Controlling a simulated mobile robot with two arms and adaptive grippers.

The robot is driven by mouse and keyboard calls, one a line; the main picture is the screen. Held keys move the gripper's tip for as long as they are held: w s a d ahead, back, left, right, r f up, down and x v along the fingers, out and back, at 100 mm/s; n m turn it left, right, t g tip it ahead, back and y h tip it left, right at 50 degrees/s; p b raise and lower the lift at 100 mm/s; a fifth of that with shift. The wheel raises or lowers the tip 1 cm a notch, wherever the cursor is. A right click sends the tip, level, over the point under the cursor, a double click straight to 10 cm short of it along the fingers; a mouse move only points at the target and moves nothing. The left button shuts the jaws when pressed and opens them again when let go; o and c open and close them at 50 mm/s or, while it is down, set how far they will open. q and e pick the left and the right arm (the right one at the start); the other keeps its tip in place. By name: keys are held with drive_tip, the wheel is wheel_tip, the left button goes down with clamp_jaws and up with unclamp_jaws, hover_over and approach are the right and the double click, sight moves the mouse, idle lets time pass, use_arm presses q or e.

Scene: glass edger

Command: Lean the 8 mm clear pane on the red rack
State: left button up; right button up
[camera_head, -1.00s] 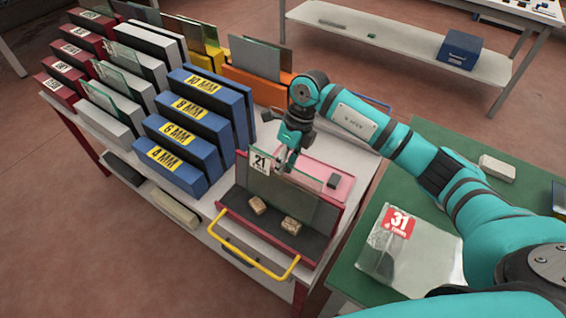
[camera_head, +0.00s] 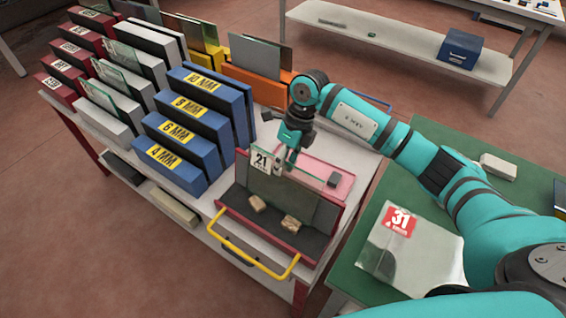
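A clear greenish pane (camera_head: 300,183) with a white "21" tag (camera_head: 261,160) stands in the red rack (camera_head: 328,240), the dark red tray with a yellow front handle. The pane tilts back toward the rack's rear wall. Its thickness cannot be read. My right gripper (camera_head: 285,163) is at the pane's top edge, its fingers about the glass, and looks shut on it. The far finger is partly hidden. My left gripper is not in view.
Two tan blocks (camera_head: 290,223) lie on the rack floor before the pane. Blue dividers (camera_head: 180,130) labelled 4 to 10 MM stand left.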

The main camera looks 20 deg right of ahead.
drive_tip(key=shift+o, duration=1.1)
drive_tip(key=shift+f, duration=0.15)
drive_tip(key=v, duration=1.2)
drive_tip(key=shift+a, duration=0.1)
